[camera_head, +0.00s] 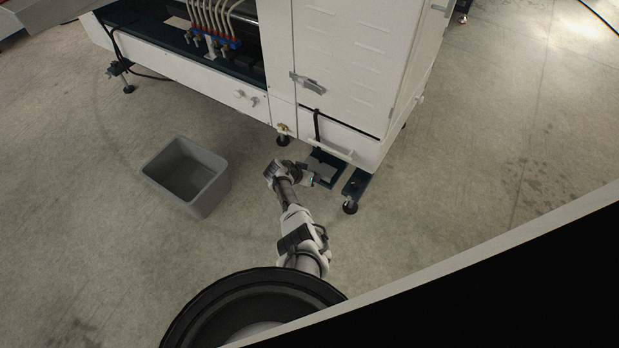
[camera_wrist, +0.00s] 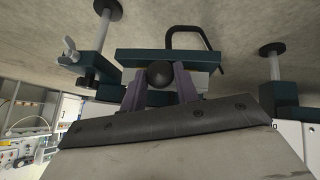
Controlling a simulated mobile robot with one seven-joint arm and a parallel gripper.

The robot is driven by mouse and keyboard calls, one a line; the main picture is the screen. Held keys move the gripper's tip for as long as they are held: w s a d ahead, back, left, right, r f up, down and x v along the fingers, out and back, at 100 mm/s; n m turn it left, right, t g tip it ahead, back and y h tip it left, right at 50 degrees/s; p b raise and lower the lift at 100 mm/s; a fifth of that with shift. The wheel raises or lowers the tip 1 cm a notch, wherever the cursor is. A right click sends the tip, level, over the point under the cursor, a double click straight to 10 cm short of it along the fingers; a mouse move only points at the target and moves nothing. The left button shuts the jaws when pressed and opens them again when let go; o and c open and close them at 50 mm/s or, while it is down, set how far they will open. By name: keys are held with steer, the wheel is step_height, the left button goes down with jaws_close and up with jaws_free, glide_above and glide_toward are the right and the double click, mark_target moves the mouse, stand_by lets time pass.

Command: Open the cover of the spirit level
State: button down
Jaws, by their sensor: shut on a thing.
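In the wrist view, the two purplish fingers of my gripper (camera_wrist: 160,88) stand on either side of a round dark knob (camera_wrist: 160,73) and are shut on it. The knob sits in front of a dark teal plate (camera_wrist: 135,57), which looks like part of the spirit level's cover; I cannot tell whether the cover is raised. In the head view, my gripper (camera_head: 313,180) is low at the machine's near bottom corner, beside a dark teal part (camera_head: 325,163) close to the floor. No bubble or vial shows.
The white machine (camera_head: 350,60) rises just behind my gripper. A dark levelling foot (camera_head: 351,206) stands to its right. A black loop handle (camera_wrist: 190,33) is behind the plate. A grey open bin (camera_head: 208,198) stands on the floor to the left, with clear floor around it.

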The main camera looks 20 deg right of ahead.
steer(key=shift+w+d+r+g+y, duration=0.15)
steer(key=shift+r+g+y, duration=0.2)
steer(key=shift+r+y, duration=0.2)
steer(key=shift+w+d+r+g+y, duration=0.1)
steer(key=shift+r+g+y, duration=0.25)
steer(key=shift+r+y, duration=0.2)
steer(key=r+g+y+b, duration=0.1)
steer(key=w+d+r+g+y+b, duration=0.1)
steer(key=y+b, duration=0.1)
steer(key=shift+d+r+n+b, duration=0.1)
steer(key=shift+r+n+b, duration=0.1)
steer(key=shift+n+b, duration=0.1)
steer(key=shift+w+d+r+b, duration=0.7)
steer(key=shift+d+r+b, duration=0.15)
steer(key=shift+r+b, duration=0.25)
steer(key=shift+d, duration=0.1)
steer(key=c, duration=1.3)
jaws_free()
steer(key=shift+s, duration=0.1)
steer(key=shift+f, duration=0.1)
